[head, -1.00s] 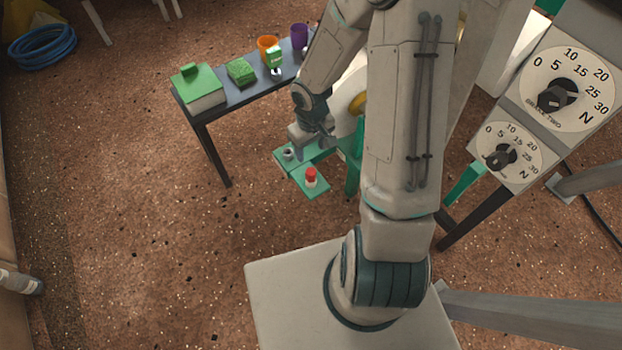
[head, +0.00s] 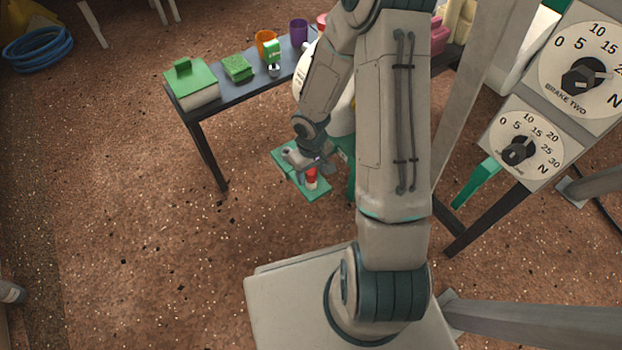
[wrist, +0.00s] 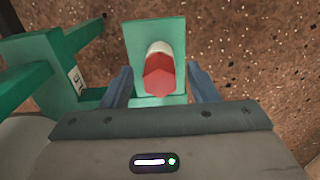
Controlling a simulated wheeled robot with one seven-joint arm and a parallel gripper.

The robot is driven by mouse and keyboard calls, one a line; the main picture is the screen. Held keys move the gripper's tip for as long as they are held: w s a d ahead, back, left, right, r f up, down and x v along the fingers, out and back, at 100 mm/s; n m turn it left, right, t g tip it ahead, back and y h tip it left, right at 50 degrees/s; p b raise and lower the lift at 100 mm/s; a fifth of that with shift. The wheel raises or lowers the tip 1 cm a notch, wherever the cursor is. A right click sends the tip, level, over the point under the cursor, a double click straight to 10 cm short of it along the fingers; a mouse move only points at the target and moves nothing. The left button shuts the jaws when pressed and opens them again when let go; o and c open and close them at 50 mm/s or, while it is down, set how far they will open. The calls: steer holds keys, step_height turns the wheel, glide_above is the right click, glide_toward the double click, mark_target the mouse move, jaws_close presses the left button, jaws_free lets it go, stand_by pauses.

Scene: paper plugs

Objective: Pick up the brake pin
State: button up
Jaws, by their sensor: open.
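The brake pin (wrist: 158,76) has a red faceted head and a white lower body. It stands on a green plate (wrist: 138,32) in the wrist view. In the head view the pin (head: 311,177) shows beside my gripper (head: 306,172), partly covered by it. My gripper also shows in the wrist view (wrist: 160,90), with one dark finger on each side of the red head. The fingers are apart, with visible gaps to the pin. Where the fingertips end in height is hard to tell.
A dark table (head: 240,93) behind holds a green-lidded box (head: 193,84), a green sponge (head: 237,68), an orange cup (head: 265,45) and a purple cup (head: 299,33). Green arms (wrist: 40,45) stand left of the plate in the wrist view. Brake dials (head: 523,150) stand at right.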

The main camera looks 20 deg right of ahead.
steer(key=shift+f, duration=0.5)
steer(key=shift+r, duration=0.1)
steer(key=c, duration=1.1)
steer(key=shift+o, duration=0.2)
